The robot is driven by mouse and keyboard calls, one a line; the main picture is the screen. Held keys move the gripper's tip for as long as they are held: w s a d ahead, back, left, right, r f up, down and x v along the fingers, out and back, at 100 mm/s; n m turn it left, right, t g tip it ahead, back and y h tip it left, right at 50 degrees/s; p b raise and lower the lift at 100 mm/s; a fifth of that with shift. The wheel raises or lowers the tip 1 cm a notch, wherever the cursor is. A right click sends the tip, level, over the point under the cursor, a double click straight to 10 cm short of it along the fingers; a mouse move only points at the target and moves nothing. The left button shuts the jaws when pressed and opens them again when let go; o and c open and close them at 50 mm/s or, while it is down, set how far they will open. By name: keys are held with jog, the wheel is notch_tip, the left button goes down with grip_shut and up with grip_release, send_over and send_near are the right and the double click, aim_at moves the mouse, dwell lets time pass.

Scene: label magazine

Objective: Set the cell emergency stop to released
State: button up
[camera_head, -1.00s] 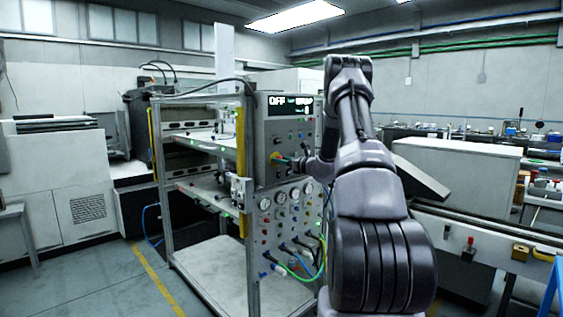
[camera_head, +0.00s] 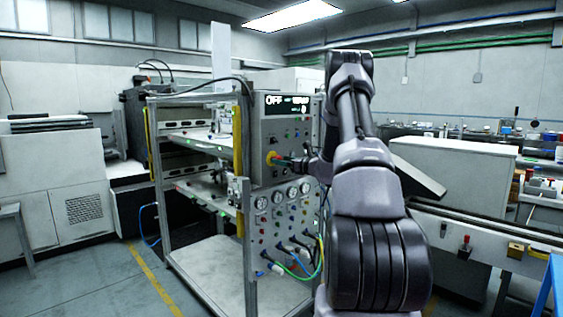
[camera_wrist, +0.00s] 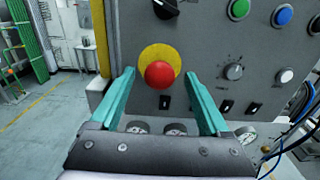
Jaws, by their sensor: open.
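The emergency stop is a red mushroom button (camera_wrist: 159,74) on a yellow round backing (camera_wrist: 160,57), set in the grey control panel (camera_wrist: 205,60). In the head view the stop (camera_head: 271,158) shows small at the panel's lower left, with my gripper (camera_head: 284,161) right at it. In the wrist view my gripper (camera_wrist: 166,92) is open, with one teal finger on each side of the red button. Both fingers look apart from the button, with a gap on each side. Whether the button is pressed in or out I cannot tell. The panel display (camera_head: 287,101) reads OFF.
Around the stop are a black rotary switch (camera_wrist: 166,8), a round knob (camera_wrist: 233,71) and coloured push buttons (camera_wrist: 239,9). Gauges (camera_head: 278,197) and hoses (camera_head: 300,262) lie below the panel. A conveyor (camera_head: 480,225) stands to the right. Floor at the left is open.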

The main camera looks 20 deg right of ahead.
jog(key=v, duration=1)
jog(key=shift+r, duration=0.15)
jog(key=s+a+r+n+g+y, duration=0.1)
jog(key=s+a+r+n+g, duration=0.3)
jog(key=a, duration=0.4)
jog(key=s+a+r+n+g+y, duration=0.2)
jog(key=s+a+r+n+g, duration=0.15)
jog(key=s+a+n, duration=0.4)
jog(key=s+a+r+n+g+y, duration=0.1)
jog(key=s+a+r+n+g, duration=0.25)
jog(key=a, duration=0.65)
jog(key=s+r+n+h, duration=0.1)
jog(key=s+n+h, duration=0.3)
jog(key=s, duration=0.7)
jog(key=s+r+n+t+h, duration=0.1)
jog(key=s+n+h, duration=0.3)
jog(key=s+n, duration=0.5)
jog(key=shift+s+a+r, duration=0.4)
jog(key=shift+s+r, duration=0.45)
jog(key=shift+s, duration=0.15)
